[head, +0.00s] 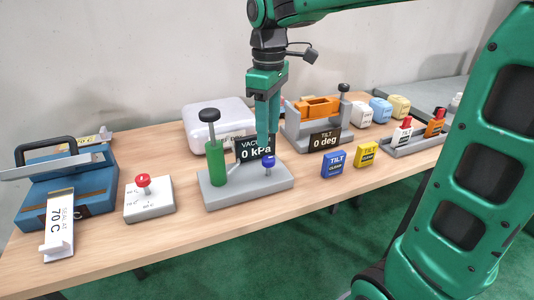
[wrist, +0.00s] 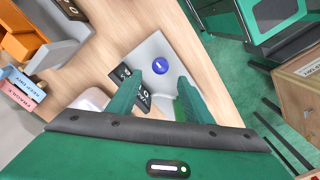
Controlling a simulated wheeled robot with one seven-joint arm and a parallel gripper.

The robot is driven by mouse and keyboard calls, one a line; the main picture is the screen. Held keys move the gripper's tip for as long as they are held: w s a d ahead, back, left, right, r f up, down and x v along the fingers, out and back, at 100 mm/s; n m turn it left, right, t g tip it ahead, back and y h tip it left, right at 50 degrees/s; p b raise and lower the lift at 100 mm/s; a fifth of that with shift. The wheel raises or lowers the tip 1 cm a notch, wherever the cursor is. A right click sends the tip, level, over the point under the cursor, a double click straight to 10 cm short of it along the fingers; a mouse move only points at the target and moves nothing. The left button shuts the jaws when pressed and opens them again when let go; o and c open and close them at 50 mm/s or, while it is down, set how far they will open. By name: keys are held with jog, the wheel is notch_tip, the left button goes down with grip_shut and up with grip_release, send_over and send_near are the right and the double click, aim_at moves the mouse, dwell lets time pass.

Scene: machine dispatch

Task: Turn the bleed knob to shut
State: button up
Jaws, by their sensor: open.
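The bleed knob is a small blue knob (head: 268,161) on a short post at the right end of a grey pump base (head: 225,197). A green cylinder (head: 215,162) with a black-topped plunger stands at the base's left end. Behind it a black display (head: 248,155) reads 0 kPa, partly hidden by my finger. My gripper (head: 268,143) points down, just above or behind the knob, with its fingers apart and empty. In the wrist view the blue knob (wrist: 160,65) lies just beyond the gap between the fingertips (wrist: 156,82); I see no contact.
A red-knobbed dial block (head: 147,198) and a blue sealer (head: 70,190) stand left. A white case (head: 215,117) and an orange tilt fixture (head: 318,108) stand behind. Blue (head: 333,161) and yellow (head: 367,153) tilt blocks sit right. Bare wood lies along the front edge.

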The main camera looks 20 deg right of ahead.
aim_at(268, 158)
notch_tip(268, 158, down, 8)
jog(key=shift+r, duration=0.2)
jog(key=c, duration=1.1)
